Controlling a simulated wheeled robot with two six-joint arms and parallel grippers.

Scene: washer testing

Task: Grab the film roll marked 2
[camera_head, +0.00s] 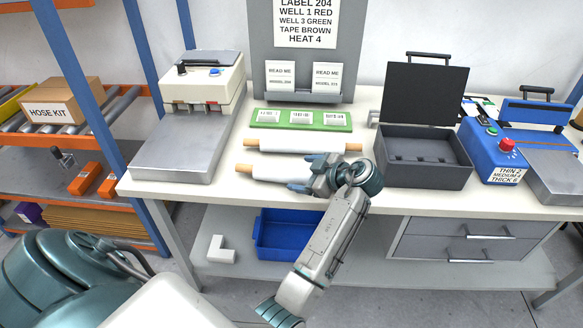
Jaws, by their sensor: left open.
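Two white film rolls with wooden end pegs lie side by side on the white table: a farther roll (300,145) and a nearer roll (275,173). I can make out no number on either roll. My left gripper (299,173) is open at the right part of the nearer roll, one finger showing on its far side and one on its near side. I cannot tell whether the fingers are around the roll or just above it. The gripper hides the roll's right end. My right gripper is not in view.
A green board (301,119) with small labelled pieces lies behind the rolls. An open black case (423,155) stands to the right, beside a blue machine (495,150). A grey-and-white sealer-like machine (190,140) stands left. A blue bin (285,232) sits on the lower shelf.

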